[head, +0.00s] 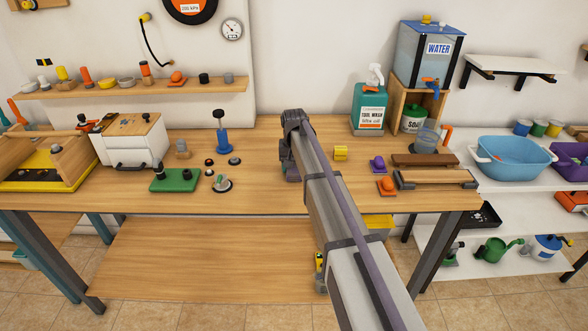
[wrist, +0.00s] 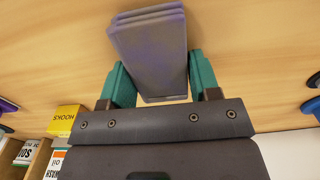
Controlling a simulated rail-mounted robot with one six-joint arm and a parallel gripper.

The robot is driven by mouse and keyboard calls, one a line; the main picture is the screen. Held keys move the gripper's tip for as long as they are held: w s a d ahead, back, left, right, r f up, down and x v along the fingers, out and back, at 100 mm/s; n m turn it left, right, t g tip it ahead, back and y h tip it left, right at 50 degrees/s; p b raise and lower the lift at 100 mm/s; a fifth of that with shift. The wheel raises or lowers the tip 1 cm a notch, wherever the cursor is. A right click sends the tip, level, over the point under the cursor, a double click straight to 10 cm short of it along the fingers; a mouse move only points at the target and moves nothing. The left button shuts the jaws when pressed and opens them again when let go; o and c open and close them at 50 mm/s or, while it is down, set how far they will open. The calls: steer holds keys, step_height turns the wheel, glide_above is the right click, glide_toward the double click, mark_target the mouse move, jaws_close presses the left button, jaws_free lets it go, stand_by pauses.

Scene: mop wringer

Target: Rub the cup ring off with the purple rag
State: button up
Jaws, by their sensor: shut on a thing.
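A folded, layered cloth in greyish purple, which looks like the purple rag (wrist: 150,38), sits between the teal fingers of my gripper (wrist: 162,78) in the wrist view. The fingers are shut on its two sides. Bare wooden tabletop shows around it. I cannot tell whether the rag touches the table.
A yellow hooks box (head: 340,153), a purple-topped item (head: 377,164) and an orange-topped item (head: 386,185) stand right of my arm. A teal tool wash bottle (head: 368,108) stands behind. A blue stamp-like item (head: 222,138) and a green block (head: 175,180) are left.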

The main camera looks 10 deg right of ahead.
mark_target(294, 184)
steer(key=shift+w+d, duration=0.25)
steer(key=shift+w, duration=0.95)
steer(key=shift+w+d, duration=0.2)
steer(key=shift+w, duration=0.95)
steer(key=shift+s+f, duration=0.1)
steer(key=shift+f, duration=0.1)
steer(key=shift+s+r, duration=0.1)
steer(key=shift+s+a, duration=0.2)
steer(key=shift+s, duration=0.85)
steer(key=shift+s+a, duration=0.3)
steer(key=shift+s, duration=1.1)
steer(key=shift+s+a, duration=0.3)
steer(key=shift+s, duration=1.05)
steer(key=shift+s+a, duration=0.3)
steer(key=shift+s, duration=1.1)
step_height(294, 184, up, 7)
steer(key=p, duration=0.7)
steer(key=shift+w+r, duration=0.1)
steer(key=shift+r, duration=0.1)
steer(key=shift+f, duration=0.15)
